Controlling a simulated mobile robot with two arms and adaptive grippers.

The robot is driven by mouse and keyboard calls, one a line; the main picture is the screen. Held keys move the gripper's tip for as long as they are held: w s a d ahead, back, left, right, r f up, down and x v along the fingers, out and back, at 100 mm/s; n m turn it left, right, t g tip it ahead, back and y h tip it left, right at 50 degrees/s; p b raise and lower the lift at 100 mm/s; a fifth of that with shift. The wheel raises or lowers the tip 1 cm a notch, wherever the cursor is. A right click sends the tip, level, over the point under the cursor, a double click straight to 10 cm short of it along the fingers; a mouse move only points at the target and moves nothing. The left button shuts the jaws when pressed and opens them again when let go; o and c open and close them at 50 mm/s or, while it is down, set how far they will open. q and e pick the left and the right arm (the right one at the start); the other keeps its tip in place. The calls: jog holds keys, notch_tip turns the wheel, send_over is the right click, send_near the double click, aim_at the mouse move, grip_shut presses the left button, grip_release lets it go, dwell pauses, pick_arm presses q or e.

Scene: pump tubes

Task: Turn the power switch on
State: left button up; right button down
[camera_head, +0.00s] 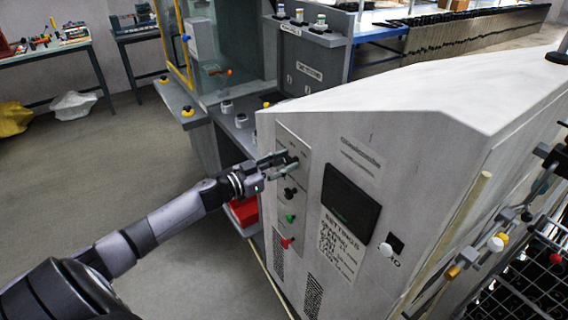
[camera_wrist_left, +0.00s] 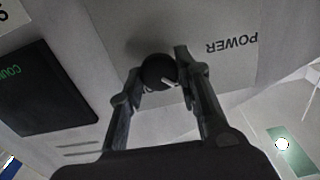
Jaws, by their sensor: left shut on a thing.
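The power switch is a round black knob (camera_wrist_left: 158,72) with a light pointer line, set on a grey panel beside the printed word POWER (camera_wrist_left: 232,45), which appears upside down in the left wrist view. My left gripper (camera_wrist_left: 160,75) has its two fingers on either side of the knob and is shut on it. In the head view my left gripper (camera_head: 284,160) reaches the upper part of the panel on the white cabinet (camera_head: 400,130), and its fingers largely hide the knob there. My right gripper is not in view.
Below the gripper on the same panel are a black knob (camera_head: 290,193), a green knob (camera_head: 290,218) and a red knob (camera_head: 287,242). A dark screen (camera_head: 350,198) sits to their right. A red bin (camera_head: 244,211) stands beside the cabinet. Open floor lies at left.

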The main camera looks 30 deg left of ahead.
pick_arm(q)
jog(key=m, duration=0.4)
jog(key=shift+m+b, duration=0.3)
jog(key=m+b, duration=0.1)
jog(key=m, duration=0.3)
jog(key=shift+d+f, duration=0.1)
jog(key=m+b, duration=0.2)
jog(key=m, duration=0.3)
jog(key=shift+f, duration=0.1)
jog(key=shift+m+b, duration=0.9)
jog(key=shift+m, duration=1)
jog(key=o, duration=1.1)
